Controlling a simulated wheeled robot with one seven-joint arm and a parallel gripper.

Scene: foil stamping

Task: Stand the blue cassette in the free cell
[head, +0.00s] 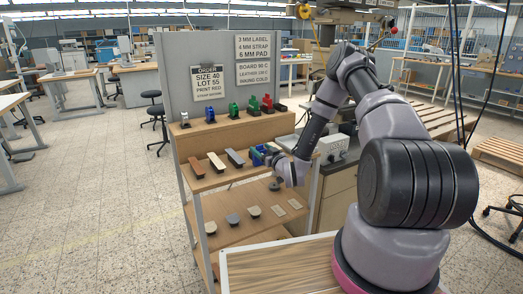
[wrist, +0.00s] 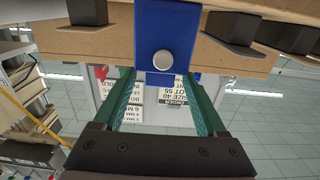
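The blue cassette (wrist: 167,30) with a pale round knob fills the top middle of the wrist view, between my gripper's green fingers. My gripper (head: 263,155) looks shut on it, with fingers along its two sides; the fingertips are partly hidden. In the head view the held blue cassette (head: 257,157) is at the right of the middle shelf. Whether it touches the shelf I cannot tell. The top shelf (head: 212,133) bears a row of upright cassettes: a pale one (head: 185,119) at left, then a blue one (head: 233,110), green and red ones.
The lower shelf holds round pads and flat plates. A panel with signs (head: 208,81) stands behind. A grey box (head: 333,147) is right of the rack.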

